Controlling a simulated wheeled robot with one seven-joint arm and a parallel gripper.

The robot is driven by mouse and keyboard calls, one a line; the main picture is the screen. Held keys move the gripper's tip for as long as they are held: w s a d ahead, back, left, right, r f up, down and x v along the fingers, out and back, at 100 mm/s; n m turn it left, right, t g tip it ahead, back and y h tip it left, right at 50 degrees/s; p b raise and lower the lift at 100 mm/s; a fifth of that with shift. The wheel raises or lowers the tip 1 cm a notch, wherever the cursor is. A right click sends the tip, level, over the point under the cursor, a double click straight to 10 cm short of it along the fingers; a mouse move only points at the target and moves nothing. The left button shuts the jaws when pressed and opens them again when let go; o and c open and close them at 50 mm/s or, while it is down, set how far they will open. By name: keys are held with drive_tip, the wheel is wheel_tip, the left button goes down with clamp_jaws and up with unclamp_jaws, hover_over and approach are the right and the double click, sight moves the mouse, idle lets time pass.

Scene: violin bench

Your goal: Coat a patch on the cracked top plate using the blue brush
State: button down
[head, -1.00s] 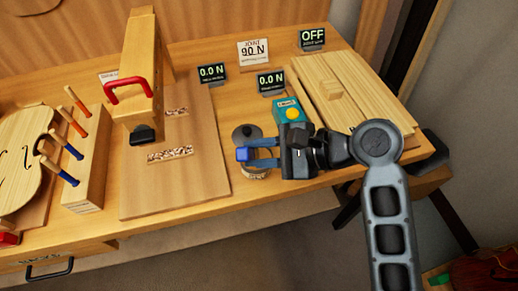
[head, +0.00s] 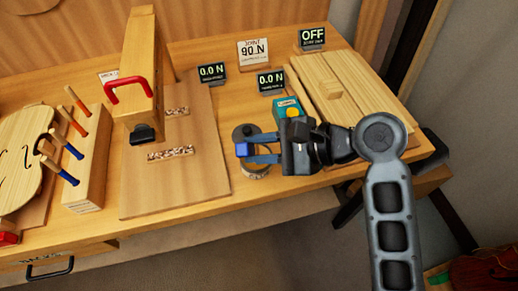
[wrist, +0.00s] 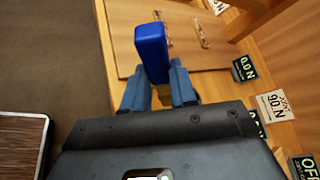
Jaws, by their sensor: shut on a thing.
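My gripper (head: 262,149) is shut on a blue block-like piece, which I take for the blue brush (head: 244,149). In the wrist view the blue piece (wrist: 152,48) stands between the fingertips (wrist: 160,88); any bristles are hidden. The gripper is over a round pot (head: 256,172) near the bench's front edge and partly covers it. I cannot tell whether the brush touches the pot. The violin-shaped top plate (head: 20,160) with f-holes lies at the far left, cut off by the frame; I cannot make out its crack.
A wooden rack (head: 92,170) with several red- and blue-ended tools stands right of the plate. A tall wooden piece with a red handle (head: 128,88) stands on a flat board (head: 190,190). Small displays (head: 212,73) line the back. Pale wooden boards (head: 345,90) lie at right.

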drive_tip(key=shift+r, duration=2.75)
